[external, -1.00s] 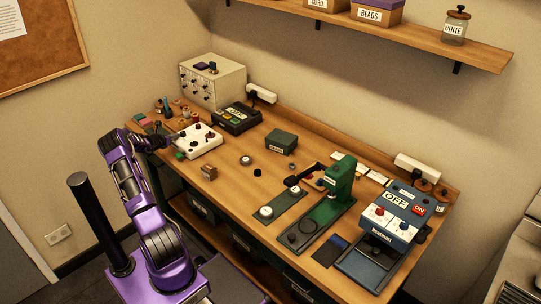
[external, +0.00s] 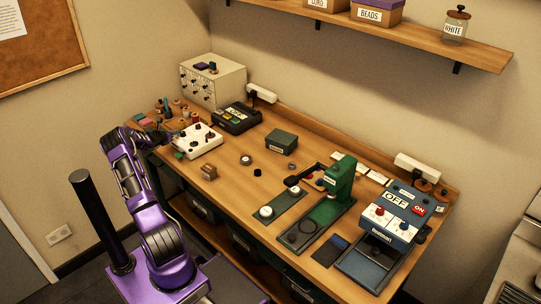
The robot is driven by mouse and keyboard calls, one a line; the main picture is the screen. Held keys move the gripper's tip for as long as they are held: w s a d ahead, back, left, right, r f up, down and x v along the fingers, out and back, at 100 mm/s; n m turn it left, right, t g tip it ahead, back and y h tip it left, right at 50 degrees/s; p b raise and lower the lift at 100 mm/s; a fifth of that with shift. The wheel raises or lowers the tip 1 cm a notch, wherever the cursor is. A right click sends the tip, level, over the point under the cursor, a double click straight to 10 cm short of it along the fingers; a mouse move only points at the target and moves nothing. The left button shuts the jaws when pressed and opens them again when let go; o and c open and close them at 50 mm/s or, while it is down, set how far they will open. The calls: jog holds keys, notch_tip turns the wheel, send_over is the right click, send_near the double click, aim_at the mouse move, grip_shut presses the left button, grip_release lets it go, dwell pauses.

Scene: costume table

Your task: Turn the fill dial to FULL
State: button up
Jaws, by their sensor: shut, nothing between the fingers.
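A white box (external: 206,146) with several dark knobs on top lies at the left part of the table. I cannot read a FILL or FULL label on it, so I cannot tell whether one of its knobs is the fill dial. My gripper (external: 176,136) is shut and empty, close to the left edge of the white box. Its fingertips are small and dark here, and I cannot tell whether they touch the box or a knob.
A black device (external: 236,118) marked OFF stands behind the white box, beside a cream drawer cabinet (external: 228,84). A green box (external: 282,142), a green press (external: 338,183) and a blue machine (external: 388,222) stand to the right. Small spools crowd the table's left end.

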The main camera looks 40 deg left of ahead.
jog(key=shift+o, duration=1.2)
jog(key=shift+w+d+f, duration=0.15)
jog(key=shift+w+d, duration=0.2)
jog(key=shift+d, duration=0.2)
jog(key=o, duration=0.3)
jog(key=shift+s+d+r+b, duration=0.1)
jog(key=shift+s+r+b, duration=0.15)
jog(key=shift+s+b, duration=0.2)
jog(key=shift+s+d+r, duration=0.3)
jog(key=shift+s+r, duration=0.05)
jog(key=shift+s, duration=0.1)
jog(key=shift+s+r+b, duration=0.2)
jog(key=shift+s+b, duration=0.2)
jog(key=shift+s, duration=0.35)
jog(key=b+v, duration=0.1)
jog(key=v, duration=0.4)
jog(key=b+v, duration=0.1)
jog(key=v, duration=1)
jog(key=shift+s+a+r+b, duration=0.2)
jog(key=shift+s+r+b, duration=0.1)
jog(key=shift+s+b, duration=0.1)
jog(key=shift+w+f+b, duration=0.1)
jog(key=shift+b, duration=0.45)
